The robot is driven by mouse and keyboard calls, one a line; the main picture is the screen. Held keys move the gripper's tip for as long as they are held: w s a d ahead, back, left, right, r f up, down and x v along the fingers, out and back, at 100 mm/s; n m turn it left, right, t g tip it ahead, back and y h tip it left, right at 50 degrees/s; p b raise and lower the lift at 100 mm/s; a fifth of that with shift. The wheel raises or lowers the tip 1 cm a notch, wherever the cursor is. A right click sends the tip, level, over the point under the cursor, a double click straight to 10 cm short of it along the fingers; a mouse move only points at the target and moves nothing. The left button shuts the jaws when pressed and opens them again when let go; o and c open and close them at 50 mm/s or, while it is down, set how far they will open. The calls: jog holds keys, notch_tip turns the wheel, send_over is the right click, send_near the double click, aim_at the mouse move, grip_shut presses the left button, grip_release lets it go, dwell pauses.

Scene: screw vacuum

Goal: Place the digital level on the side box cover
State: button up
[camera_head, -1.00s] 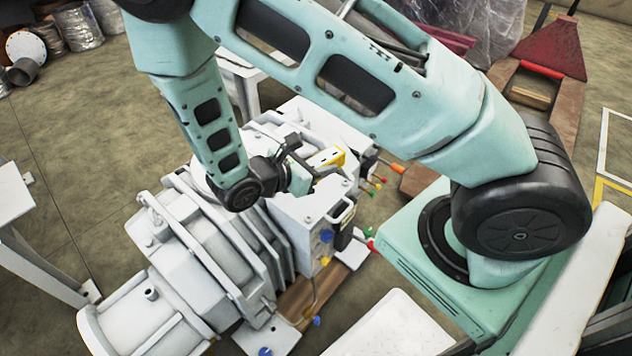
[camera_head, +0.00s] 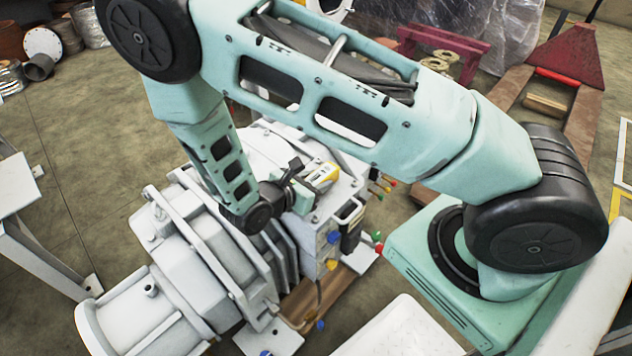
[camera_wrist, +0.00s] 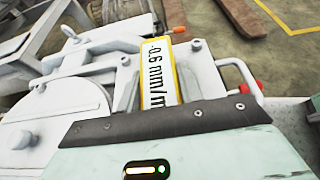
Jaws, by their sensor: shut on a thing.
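The digital level (camera_head: 324,177) is a yellow-edged block with a white display. In the wrist view the digital level (camera_wrist: 163,75) shows its display reading "-0.6 mm/m" just beyond the dark finger edge. My gripper (camera_head: 307,185) is shut on it, over the box-shaped end of the white vacuum machine. The side box cover (camera_head: 335,196) is the flat white top with bolts under the level; it also shows in the wrist view (camera_wrist: 205,75). The level is at or just above this cover; I cannot tell whether it touches. The gripper hides the level's near end.
A metal handle (camera_wrist: 240,75) stands up at the cover's right edge. The ribbed machine body (camera_head: 200,235) lies to the left. Coloured knobs (camera_head: 333,238) line the box's front side. A white table (camera_head: 20,190) stands at the far left.

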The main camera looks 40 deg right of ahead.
jog(key=o, duration=1.1)
jog(key=shift+a+r, duration=0.2)
jog(key=p+v, duration=0.2)
jog(key=v, duration=0.9)
jog(key=s+a+r+m+g+y, duration=0.1)
jog(key=s+a+r+m+y, duration=0.2)
jog(key=s+r+m+y, duration=0.3)
jog(key=s+a+r+m+g+y, duration=0.1)
jog(key=s+a+r+m+y, duration=0.3)
jog(key=s+r, duration=0.6)
notch_tip(320, 180, up, 3)
jog(key=m+y, duration=0.2)
jog(key=y, duration=0.1)
jog(key=shift+a+m+g+y, duration=0.2)
jog(key=shift+m+g+y, duration=0.1)
jog(key=shift+y, duration=0.1)
